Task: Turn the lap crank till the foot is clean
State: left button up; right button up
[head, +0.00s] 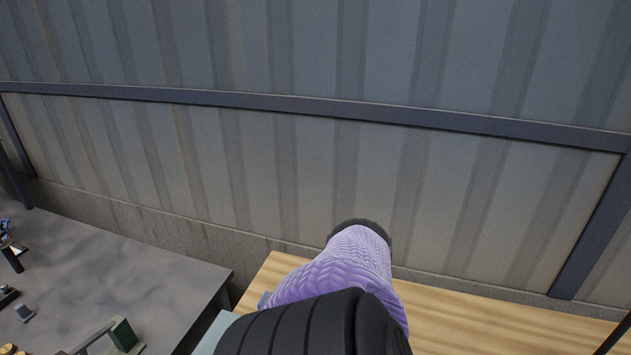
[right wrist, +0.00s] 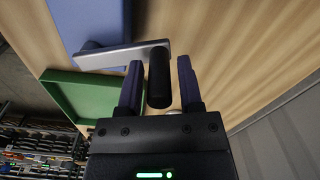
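In the right wrist view, the crank has a flat silver arm (right wrist: 108,57) and a black cylindrical handle (right wrist: 159,85). The silver arm lies against a blue block (right wrist: 88,20). My right gripper (right wrist: 159,62) is open, with the handle between its two dark fingers. A narrow gap shows on each side of the handle, so the fingers do not look closed on it. I cannot make out the foot in either view. In the head view, my purple and black arm hides most of the work spot. My left gripper is not in view.
A green tray (right wrist: 88,97) lies beside the crank on the wooden bench (head: 470,318). A grey table (head: 120,265) stands at the left with small parts and a green block (head: 122,334) on it. A corrugated wall (head: 300,170) rises behind; the bench's right part is bare.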

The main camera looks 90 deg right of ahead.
jog(key=shift+o, duration=0.9)
jog(key=shift+r, duration=0.1)
notch_tip(320, 180, up, 10)
jog(key=p, duration=0.8)
jog(key=shift+f, duration=0.2)
